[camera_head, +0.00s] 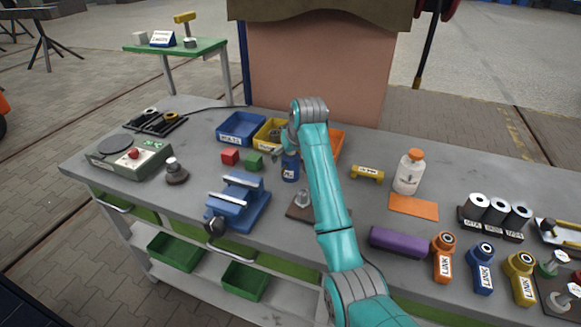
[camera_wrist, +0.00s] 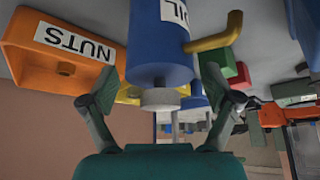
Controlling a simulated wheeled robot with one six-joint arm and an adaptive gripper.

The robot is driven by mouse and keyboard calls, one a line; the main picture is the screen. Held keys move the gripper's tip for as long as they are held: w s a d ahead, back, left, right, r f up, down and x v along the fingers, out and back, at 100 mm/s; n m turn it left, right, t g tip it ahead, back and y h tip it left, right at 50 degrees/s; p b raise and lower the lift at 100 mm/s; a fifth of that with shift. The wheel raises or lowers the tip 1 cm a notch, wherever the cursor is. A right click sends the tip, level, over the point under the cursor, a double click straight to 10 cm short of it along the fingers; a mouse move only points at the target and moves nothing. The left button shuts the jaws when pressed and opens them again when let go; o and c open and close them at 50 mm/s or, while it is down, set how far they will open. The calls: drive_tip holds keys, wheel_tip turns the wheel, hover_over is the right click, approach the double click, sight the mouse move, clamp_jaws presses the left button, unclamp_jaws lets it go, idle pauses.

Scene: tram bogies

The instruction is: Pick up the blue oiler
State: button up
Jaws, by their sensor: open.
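The blue oiler (camera_head: 290,168) stands on the grey workbench, just left of my forearm. In the wrist view, which looks upside down, the oiler (camera_wrist: 160,45) is large, with a white label, a yellowish spout and a pale cap pointing towards my palm. My gripper (camera_wrist: 159,82) is open. Its two fingers lie on either side of the oiler's cap end, with gaps visible on both sides. In the head view my gripper (camera_head: 287,146) is over the oiler's top and partly hidden by my wrist.
Blue (camera_head: 241,128) and yellow (camera_head: 270,133) bins stand behind the oiler; an orange nuts bin (camera_wrist: 70,45) is close beside it. Red (camera_head: 230,157) and green (camera_head: 252,161) blocks and a blue vise (camera_head: 237,201) lie to the left. A white bottle (camera_head: 409,172) stands right.

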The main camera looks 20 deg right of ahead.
drive_tip(key=c, duration=1.4)
drive_tip(key=shift+o, duration=0.2)
drive_tip(key=shift+r, duration=0.1)
